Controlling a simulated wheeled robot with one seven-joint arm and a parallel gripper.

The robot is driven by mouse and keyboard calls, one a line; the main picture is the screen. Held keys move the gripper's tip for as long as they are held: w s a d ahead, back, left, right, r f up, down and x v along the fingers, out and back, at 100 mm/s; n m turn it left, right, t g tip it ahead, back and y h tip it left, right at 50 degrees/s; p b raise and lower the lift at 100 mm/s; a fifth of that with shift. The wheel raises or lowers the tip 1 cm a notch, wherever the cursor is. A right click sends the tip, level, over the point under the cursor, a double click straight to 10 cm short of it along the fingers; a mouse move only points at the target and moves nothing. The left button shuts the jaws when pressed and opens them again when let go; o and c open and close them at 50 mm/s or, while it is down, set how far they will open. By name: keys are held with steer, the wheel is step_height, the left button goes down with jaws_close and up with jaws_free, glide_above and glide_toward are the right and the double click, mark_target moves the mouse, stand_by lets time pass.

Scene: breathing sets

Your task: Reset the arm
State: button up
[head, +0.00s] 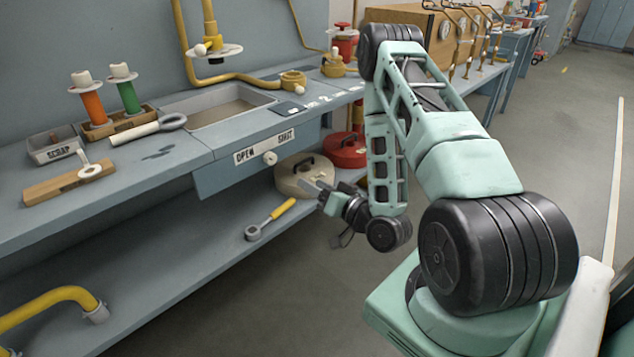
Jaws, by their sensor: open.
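My arm rises from my base at the lower right, bends at the top and comes back down in the middle of the head view. My gripper (325,196) is at the end of the arm, pointing left toward the workbench (168,181). It is open, and I see nothing held in it. It is in front of the lower shelf, close to a beige round lidded pot (296,180) in the picture. I cannot tell whether they touch.
The bench carries a sink (222,106), a scrap tray (55,146), an orange cylinder (94,107) and a green cylinder (129,97). A drawer (240,172) marked OPEN and SHUT faces me. A yellow-handled tool (270,219) and a red pot (345,150) are below. Right floor is clear.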

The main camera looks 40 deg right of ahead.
stand_by(0.5)
steer(key=w+a+n+g+y, duration=0.3)
steer(key=w+a+n, duration=0.15)
steer(key=a, duration=0.25)
steer(key=s+a+r+n+g, duration=0.2)
steer(key=a+n+g, duration=0.15)
steer(key=a, duration=0.45)
steer(key=s+a+r+n+g, duration=0.2)
steer(key=a+g, duration=0.3)
steer(key=a, duration=0.2)
steer(key=s+a+r+n+g+h, duration=0.1)
steer(key=s+a+r+g, duration=0.15)
steer(key=s, duration=0.45)
steer(key=s+a+r+n+g+h, duration=0.1)
steer(key=s+a+r+g, duration=0.15)
steer(key=s, duration=0.35)
steer(key=s+a+r+n+g+h, duration=0.1)
steer(key=s+a+r, duration=0.1)
steer(key=s+r, duration=0.35)
steer(key=s+r+p, duration=0.3)
steer(key=r+p, duration=0.8)
steer(key=p, duration=0.1)
steer(key=shift+p, duration=0.3)
